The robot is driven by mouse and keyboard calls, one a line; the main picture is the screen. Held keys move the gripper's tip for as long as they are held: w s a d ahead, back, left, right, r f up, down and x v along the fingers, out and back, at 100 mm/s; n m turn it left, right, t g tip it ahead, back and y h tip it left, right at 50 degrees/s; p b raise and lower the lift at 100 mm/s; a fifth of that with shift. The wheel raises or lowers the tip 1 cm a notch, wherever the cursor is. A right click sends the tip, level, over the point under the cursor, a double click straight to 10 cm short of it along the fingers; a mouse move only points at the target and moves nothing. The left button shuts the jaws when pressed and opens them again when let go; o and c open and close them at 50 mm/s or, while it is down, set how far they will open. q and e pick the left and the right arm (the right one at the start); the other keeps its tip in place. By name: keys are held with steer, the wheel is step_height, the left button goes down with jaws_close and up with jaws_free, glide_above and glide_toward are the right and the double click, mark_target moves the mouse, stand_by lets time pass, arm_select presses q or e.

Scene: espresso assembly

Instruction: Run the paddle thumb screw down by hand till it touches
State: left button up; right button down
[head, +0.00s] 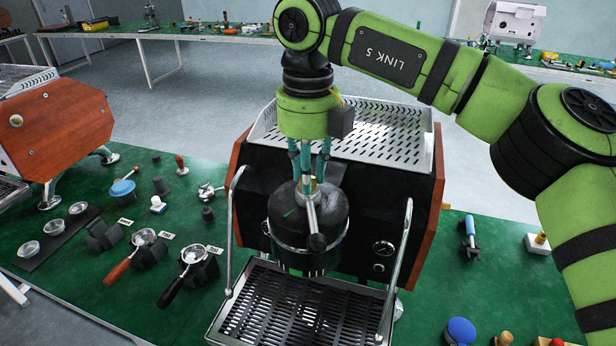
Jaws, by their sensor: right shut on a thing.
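The espresso machine (437,190) stands on the green bench with wooden side panels and a perforated top tray. Its round black group head (335,215) sticks out at the front. The paddle (311,215), a short metal lever with a dark knob, lies on top of the group and points toward me. My right gripper (308,184) points straight down over the group, its teal fingers shut on the paddle thumb screw. The screw is mostly hidden between the fingers; a little brass-coloured metal shows there. I cannot see whether its underside touches. My left gripper is not in view.
Two portafilters (134,258) rest on dark stands at the left, near several baskets on a dark mat (59,240). The drip tray (300,310) and steam wands flank the space below the group. A blue-topped tool (460,331) stands at front right.

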steer(key=shift+f+m, duration=0.1)
steer(key=shift+m, duration=0.5)
steer(key=c, duration=1)
jaws_free()
step_height(320, 180, up, 12)
steer(key=shift+r, duration=0.1)
